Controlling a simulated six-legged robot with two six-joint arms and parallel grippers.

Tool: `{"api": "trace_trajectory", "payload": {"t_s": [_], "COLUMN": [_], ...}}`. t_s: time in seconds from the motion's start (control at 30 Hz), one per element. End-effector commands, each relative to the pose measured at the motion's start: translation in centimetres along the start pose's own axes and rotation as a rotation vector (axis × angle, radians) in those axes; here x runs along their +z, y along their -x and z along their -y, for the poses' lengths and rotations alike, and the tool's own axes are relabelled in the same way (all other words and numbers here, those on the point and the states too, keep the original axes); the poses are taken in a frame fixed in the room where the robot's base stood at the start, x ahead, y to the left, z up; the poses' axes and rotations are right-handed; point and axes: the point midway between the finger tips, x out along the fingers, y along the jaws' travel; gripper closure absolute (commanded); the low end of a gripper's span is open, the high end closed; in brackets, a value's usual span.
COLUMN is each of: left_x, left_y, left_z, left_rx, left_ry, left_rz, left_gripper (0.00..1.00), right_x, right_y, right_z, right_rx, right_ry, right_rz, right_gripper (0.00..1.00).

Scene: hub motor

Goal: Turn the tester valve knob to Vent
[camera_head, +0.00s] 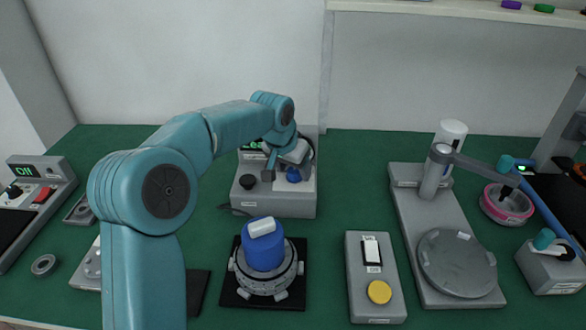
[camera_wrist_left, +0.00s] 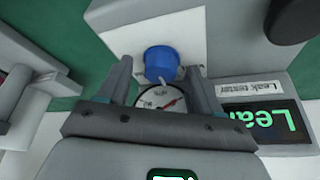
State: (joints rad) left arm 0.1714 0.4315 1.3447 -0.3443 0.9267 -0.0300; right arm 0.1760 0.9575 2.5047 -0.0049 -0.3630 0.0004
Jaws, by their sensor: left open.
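The leak tester (camera_head: 272,205) is a grey box at the back middle of the green bench. Its blue valve knob (camera_head: 293,175) sits on the sloped top, and it also shows in the left wrist view (camera_wrist_left: 160,61) with a small pale pointer. A round gauge with a red needle (camera_wrist_left: 160,98) lies beside the knob. My left gripper (camera_head: 283,174) is open over the tester, with its fingers on either side of the knob in the wrist view; contact cannot be told. The valve markings are not readable. My right gripper is out of view.
A lit display (camera_wrist_left: 268,122) is beside the gauge. A blue-topped hub (camera_head: 263,252) stands on a black mat in front of the tester. A switch box with a yellow button (camera_head: 379,292) and a grey fixture (camera_head: 406,220) are to the right.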

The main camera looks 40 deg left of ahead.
Motion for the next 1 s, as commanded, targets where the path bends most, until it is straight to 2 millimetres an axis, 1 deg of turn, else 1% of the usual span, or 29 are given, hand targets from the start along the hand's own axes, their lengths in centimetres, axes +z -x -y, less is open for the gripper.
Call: {"api": "trace_trajectory", "payload": {"t_s": [0.23,0.27,0.3,0.37,0.4,0.43,0.77,1.0], "left_x": [0.01,0.01,0.01,0.01,0.01,0.01,-0.01,-0.08], "left_y": [-0.16,-0.15,-0.15,-0.14,-0.13,-0.13,-0.1,-0.11], "left_z": [-0.01,-0.01,-0.01,-0.01,-0.02,-0.02,-0.07,-0.2], "left_rx": [0.0,0.0,0.0,0.0,0.0,0.0,-0.013,-0.066], "left_ry": [0.0,0.0,0.0,0.0,0.0,0.0,0.033,0.158], "left_rz": [0.0,0.0,0.0,0.0,0.0,0.0,0.0,-0.002], "left_gripper": [0.35,0.38,0.51,0.71,0.84,0.91,0.91,0.91], "right_x": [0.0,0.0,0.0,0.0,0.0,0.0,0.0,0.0], "right_y": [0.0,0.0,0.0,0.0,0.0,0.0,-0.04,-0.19], "right_z": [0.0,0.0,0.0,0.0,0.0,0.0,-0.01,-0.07], "right_rx": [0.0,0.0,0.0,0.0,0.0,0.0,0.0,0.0], "right_ry": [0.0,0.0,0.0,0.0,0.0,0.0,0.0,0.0], "right_rz": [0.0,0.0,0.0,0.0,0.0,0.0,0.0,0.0], "right_gripper": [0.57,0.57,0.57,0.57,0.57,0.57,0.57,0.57]}}
